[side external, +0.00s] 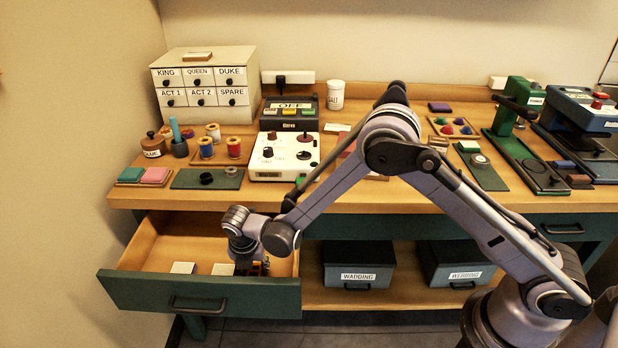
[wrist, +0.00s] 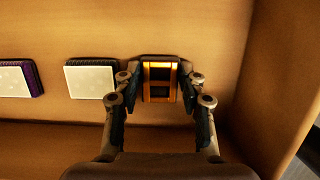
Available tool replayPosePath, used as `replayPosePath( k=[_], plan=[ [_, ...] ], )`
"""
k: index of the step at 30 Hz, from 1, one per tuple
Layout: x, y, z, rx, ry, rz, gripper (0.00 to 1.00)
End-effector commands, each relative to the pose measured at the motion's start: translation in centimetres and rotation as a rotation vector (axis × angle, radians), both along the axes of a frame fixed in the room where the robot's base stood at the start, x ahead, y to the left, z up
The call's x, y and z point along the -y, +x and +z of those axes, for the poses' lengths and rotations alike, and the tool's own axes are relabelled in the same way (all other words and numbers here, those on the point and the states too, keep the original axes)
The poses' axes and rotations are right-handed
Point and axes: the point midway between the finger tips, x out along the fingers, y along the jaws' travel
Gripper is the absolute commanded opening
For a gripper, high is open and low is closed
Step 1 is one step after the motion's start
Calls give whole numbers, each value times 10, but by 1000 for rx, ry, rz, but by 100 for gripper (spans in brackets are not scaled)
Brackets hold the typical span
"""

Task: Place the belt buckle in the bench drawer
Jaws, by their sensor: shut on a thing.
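The bench drawer (side external: 200,293) is pulled open at the lower left in the side view. My gripper (side external: 250,266) reaches down into its right part. In the wrist view my gripper (wrist: 160,100) is shut on the belt buckle (wrist: 160,70), a gold rectangular frame with a middle bar and dark parts at its sides. The buckle is between the fingers, over the drawer's wooden floor (wrist: 195,28). I cannot tell whether it touches the floor. In the side view the buckle is mostly hidden by my gripper.
Two pale-topped blocks lie in the drawer, the nearer one (wrist: 92,80) left of the buckle and the other (wrist: 18,78) farther left. The drawer's side wall (wrist: 275,90) is close on the right. The bench top (side external: 400,190) above is crowded.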

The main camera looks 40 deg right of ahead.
Motion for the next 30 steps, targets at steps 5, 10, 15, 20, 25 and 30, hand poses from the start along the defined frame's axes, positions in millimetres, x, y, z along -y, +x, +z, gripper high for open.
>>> replayPosePath(
  k=[5,10,15,20,25,30],
  plan=[
    [0,0,0,0,0,0,9],
    [0,0,-3,0,0,0,43],
    [0,0,-2,0,0,0,63],
    [0,0,-2,0,0,0,63],
    [0,-1,3,0,0,0,63],
    [-5,-5,24,0,0,0,63]
  ],
)
